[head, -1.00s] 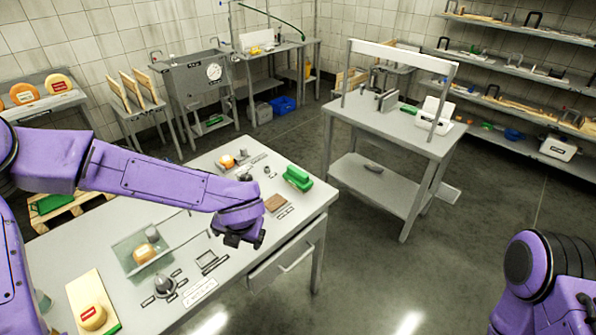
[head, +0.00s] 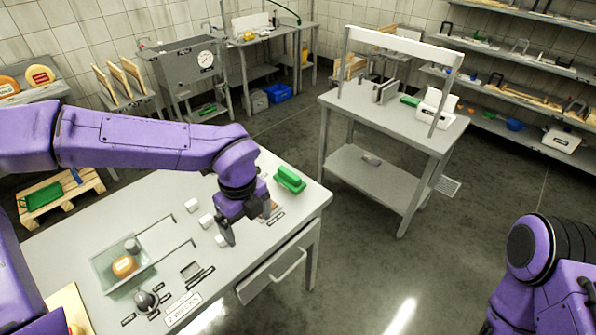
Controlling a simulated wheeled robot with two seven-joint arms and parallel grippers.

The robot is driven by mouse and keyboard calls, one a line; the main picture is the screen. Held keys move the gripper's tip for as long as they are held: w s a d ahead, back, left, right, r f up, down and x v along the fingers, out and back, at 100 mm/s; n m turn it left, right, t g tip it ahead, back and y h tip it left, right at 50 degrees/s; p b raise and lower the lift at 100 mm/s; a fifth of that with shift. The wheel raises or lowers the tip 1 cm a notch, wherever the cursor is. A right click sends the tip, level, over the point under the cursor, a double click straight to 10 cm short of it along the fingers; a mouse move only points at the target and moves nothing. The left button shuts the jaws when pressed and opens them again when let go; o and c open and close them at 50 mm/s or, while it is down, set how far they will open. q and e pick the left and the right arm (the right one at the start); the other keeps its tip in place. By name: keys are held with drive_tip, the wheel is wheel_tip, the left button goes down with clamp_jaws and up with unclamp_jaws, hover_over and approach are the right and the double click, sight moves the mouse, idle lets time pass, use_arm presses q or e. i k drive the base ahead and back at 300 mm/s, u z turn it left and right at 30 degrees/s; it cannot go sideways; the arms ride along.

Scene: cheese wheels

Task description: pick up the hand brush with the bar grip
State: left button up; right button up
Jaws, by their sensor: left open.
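A green block-shaped brush with a raised bar on top (head: 290,179) lies near the far right corner of the grey worktable (head: 130,219). My left gripper (head: 249,222) points down over the table's right part, nearer than the green brush and apart from it. Its jaws are open. A flat brown piece (head: 277,210) shows partly behind the gripper; whether it is touched is hidden. Of my right arm, only purple and black links show at the lower right; I cannot make out its gripper.
Small white blocks (head: 193,205) and a glass-like tray with an orange piece (head: 124,265) lie left of the gripper. A dark knob (head: 145,300) stands at the front. A second grey table (head: 390,117) stands behind, with floor between. Shelves line the right wall.

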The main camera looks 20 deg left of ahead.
sight(292, 183)
drive_tip(key=u, duration=0.05)
drive_tip(key=i, duration=1.15)
